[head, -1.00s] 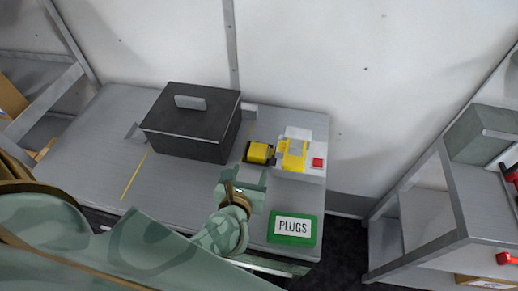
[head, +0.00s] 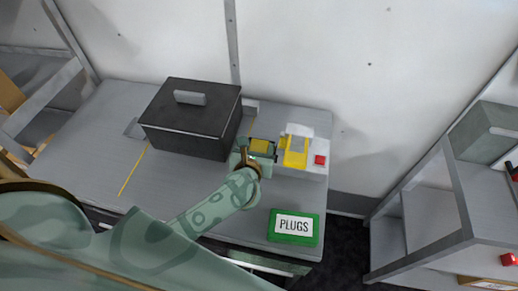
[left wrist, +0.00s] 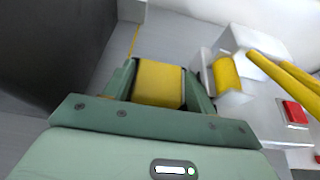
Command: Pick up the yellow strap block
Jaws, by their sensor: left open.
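The yellow strap block (head: 262,146) sits on the grey bench between the black lidded box and the white and yellow device. In the left wrist view the yellow block (left wrist: 158,83) lies between my two green fingers. My left gripper (head: 262,152) is open around the block, one finger on each side; it also shows in the left wrist view (left wrist: 160,88). I cannot tell whether the fingers touch the block. The block's lower part is hidden by the gripper. My right gripper is not in view.
The black box (head: 190,125) stands close on the left. The white device with yellow parts (head: 296,150) and a red button (head: 320,160) stands close on the right. A green PLUGS box (head: 294,227) is at the front right. The bench's left part is clear.

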